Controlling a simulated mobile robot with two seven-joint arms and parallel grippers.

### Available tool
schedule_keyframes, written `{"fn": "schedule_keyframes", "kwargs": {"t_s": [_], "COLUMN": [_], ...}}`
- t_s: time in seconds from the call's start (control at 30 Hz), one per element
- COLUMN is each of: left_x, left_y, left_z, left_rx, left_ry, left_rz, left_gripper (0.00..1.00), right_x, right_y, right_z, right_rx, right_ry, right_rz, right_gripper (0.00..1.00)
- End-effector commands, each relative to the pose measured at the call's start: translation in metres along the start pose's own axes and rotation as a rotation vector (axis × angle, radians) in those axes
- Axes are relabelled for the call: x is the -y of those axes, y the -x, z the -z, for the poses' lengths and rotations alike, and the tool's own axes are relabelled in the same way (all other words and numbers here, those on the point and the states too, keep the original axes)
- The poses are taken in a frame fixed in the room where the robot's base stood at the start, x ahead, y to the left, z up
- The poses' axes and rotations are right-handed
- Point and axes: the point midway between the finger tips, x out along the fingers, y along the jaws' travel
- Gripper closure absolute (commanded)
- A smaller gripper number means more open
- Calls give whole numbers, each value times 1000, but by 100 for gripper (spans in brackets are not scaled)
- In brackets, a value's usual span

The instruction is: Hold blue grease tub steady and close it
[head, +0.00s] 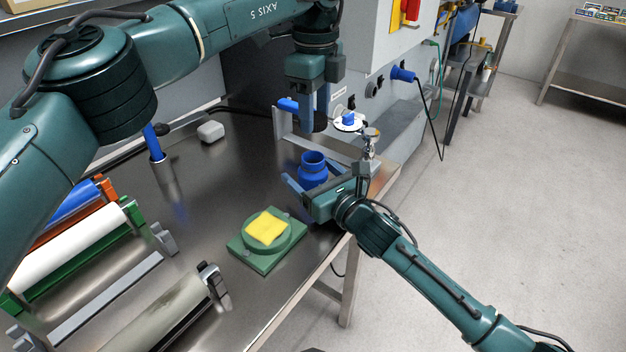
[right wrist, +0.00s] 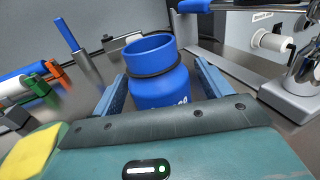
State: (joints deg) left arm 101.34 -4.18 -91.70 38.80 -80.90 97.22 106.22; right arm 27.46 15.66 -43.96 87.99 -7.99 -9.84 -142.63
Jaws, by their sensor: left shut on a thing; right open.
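The blue grease tub (head: 312,170) stands upright on the steel table near its right edge, its round mouth uncovered. It also fills the middle of the right wrist view (right wrist: 160,85), with a dark band around its neck. My right gripper (head: 322,174) is open, with one blue finger on each side of the tub; whether they touch it is unclear. My left gripper (head: 317,112) points down above and slightly behind the tub. It is shut on a dark round thing (head: 320,124), probably the lid, held apart from the tub. Its underside is hidden in the head view.
A green block with a yellow pad (head: 266,229) lies left of my right gripper. Rollers (head: 75,248) lie at the left. A grey machine with a blue handle (head: 288,104) and a metal fitting (head: 371,143) stand close behind the tub. A whitish block (head: 211,131) lies farther back.

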Motion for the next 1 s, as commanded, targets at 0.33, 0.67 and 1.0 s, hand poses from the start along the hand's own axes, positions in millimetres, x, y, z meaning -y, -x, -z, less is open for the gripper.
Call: {"fn": "schedule_keyframes", "kwargs": {"t_s": [0.33, 0.67, 1.0], "left_x": [0, 0, 0], "left_y": [0, 0, 0], "left_z": [0, 0, 0], "left_rx": [0, 0, 0], "left_ry": [0, 0, 0], "left_rz": [0, 0, 0], "left_gripper": [80, 80, 80], "right_x": [0, 0, 0], "right_y": [0, 0, 1], "right_z": [0, 0, 0], "right_rx": [0, 0, -1], "right_ry": [0, 0, 0], "right_rz": [0, 0, 0], "right_gripper": [40, 67, 90]}}
